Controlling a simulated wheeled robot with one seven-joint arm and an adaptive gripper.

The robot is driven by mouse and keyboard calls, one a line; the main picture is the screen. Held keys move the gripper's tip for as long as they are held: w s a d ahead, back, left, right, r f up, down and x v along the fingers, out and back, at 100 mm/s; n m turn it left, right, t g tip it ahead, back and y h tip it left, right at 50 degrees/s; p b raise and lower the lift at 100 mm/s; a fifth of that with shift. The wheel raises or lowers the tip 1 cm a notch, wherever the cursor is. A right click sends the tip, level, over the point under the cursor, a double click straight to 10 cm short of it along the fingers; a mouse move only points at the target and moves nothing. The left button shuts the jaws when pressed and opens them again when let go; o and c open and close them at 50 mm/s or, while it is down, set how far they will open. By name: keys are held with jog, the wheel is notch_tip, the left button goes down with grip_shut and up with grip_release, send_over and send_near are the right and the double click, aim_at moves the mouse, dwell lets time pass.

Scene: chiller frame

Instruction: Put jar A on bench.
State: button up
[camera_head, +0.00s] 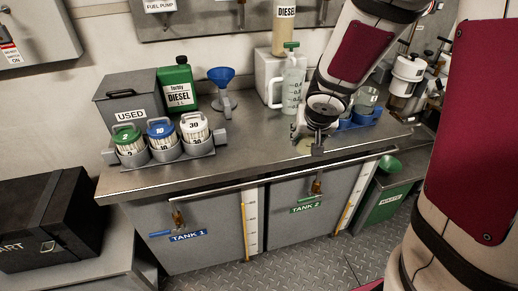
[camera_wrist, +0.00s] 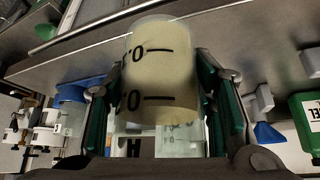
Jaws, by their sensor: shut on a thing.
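Jar A (camera_wrist: 160,75) is a clear cylinder with cloudy pale-yellow contents and black scale marks. It fills the middle of the wrist view, and a letter A shows on its clear part between the fingers. My gripper (camera_wrist: 165,105) is shut on the jar, one green-padded finger on each side. In the head view my gripper (camera_head: 312,138) is low over the front part of the steel bench (camera_head: 250,150), right of the clear jug. The jar is mostly hidden there, and I cannot tell whether its base touches the bench.
A blue holder (camera_head: 352,123) with a clear jar (camera_head: 368,97) stands right of my gripper. The clear jug (camera_head: 293,85) is behind-left. Filter rack (camera_head: 165,152), blue funnel (camera_head: 224,88) and green diesel can (camera_head: 178,85) are farther left. The bench front between rack and gripper is clear.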

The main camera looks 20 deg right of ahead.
jog(key=shift+w+d+f+b, duration=0.2)
jog(key=shift+w+d+b, duration=0.1)
jog(key=shift+d, duration=0.1)
jog(key=w+a+p, duration=0.1)
jog(key=w+a, duration=0.2)
jog(key=w, duration=0.1)
jog(key=w+a+f+p, duration=0.1)
jog(key=w+a, duration=0.2)
jog(key=w, duration=0.1)
jog(key=w+a+p, duration=0.2)
jog(key=w+a, duration=0.1)
jog(key=w, duration=0.1)
jog(key=shift+a+f, duration=0.15)
jog(key=shift+a, duration=0.25)
jog(key=shift+f+b, duration=0.65)
jog(key=shift+f, duration=1.15)
jog(key=shift+f, duration=0.15)
jog(key=o, duration=1.5)
jog(key=shift+c, duration=0.2)
jog(key=shift+s+r, duration=0.1)
jog(key=shift+r, duration=0.1)
jog(key=p+v, duration=0.2)
jog(key=v, duration=1)
jog(key=shift+a, duration=0.25)
